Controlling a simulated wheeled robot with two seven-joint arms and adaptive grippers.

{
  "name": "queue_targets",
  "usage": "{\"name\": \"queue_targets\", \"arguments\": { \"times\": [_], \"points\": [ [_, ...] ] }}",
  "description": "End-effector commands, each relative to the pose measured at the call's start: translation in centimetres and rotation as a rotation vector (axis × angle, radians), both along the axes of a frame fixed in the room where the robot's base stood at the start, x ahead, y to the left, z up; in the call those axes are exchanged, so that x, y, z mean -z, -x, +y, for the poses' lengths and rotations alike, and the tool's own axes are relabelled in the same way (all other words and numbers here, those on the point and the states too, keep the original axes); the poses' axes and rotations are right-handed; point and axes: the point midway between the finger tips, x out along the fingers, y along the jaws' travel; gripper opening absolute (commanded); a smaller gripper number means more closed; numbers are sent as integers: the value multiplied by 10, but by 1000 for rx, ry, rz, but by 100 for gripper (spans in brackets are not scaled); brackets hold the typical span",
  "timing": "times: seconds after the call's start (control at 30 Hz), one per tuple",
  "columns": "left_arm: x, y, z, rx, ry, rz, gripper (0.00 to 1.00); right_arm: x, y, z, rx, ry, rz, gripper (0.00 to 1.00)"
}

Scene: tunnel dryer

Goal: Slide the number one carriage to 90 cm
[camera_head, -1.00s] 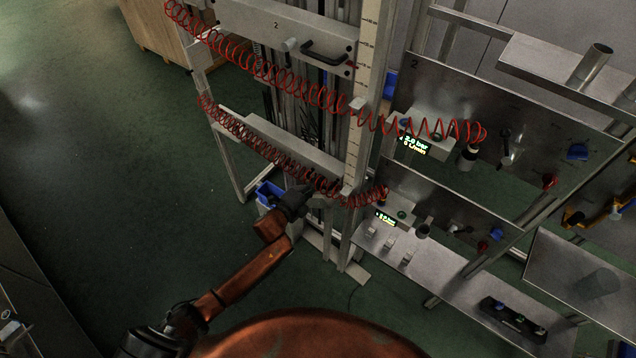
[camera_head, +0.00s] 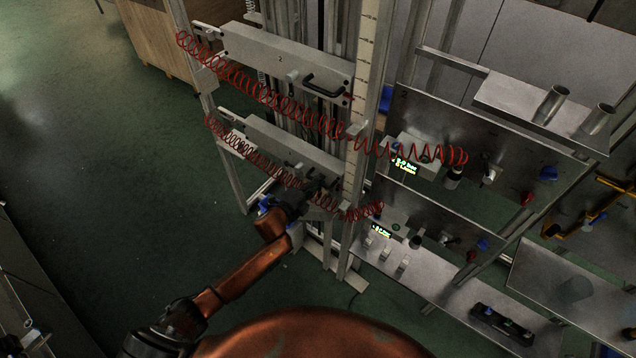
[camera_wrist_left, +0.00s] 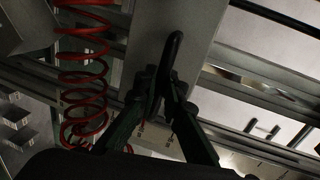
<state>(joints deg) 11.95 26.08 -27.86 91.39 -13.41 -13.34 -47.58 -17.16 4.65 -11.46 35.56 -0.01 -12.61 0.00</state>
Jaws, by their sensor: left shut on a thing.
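No number is readable on the lower one. My left gripper (camera_head: 318,188) is at the right end of the lower carriage. In the left wrist view, its dark fingers (camera_wrist_left: 162,92) are shut on the black handle (camera_wrist_left: 174,52) of that carriage. The head view largely hides this handle behind the gripper and red hose. The scale post (camera_head: 366,75) stands to the right; its figures are too small to read. My right gripper is not in view.
Red coiled hoses (camera_head: 265,92) hang across both carriages towards the panels on the right. A steel shelf (camera_head: 415,268) with small fittings is at right. The green floor at left is clear.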

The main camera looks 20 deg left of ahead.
Motion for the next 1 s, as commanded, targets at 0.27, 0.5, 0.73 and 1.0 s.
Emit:
{"name": "queue_targets", "arguments": {
  "times": [0.27,0.5,0.73,1.0],
  "points": [
    [-1,0,0,0,0,-2,23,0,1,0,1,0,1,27],
    [0,0,1,-1,-1,1,27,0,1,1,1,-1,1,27],
    [-1,11,5,-2,-2,1,27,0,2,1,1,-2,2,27],
    [-12,60,23,-1,-2,2,27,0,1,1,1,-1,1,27]
  ]
}}
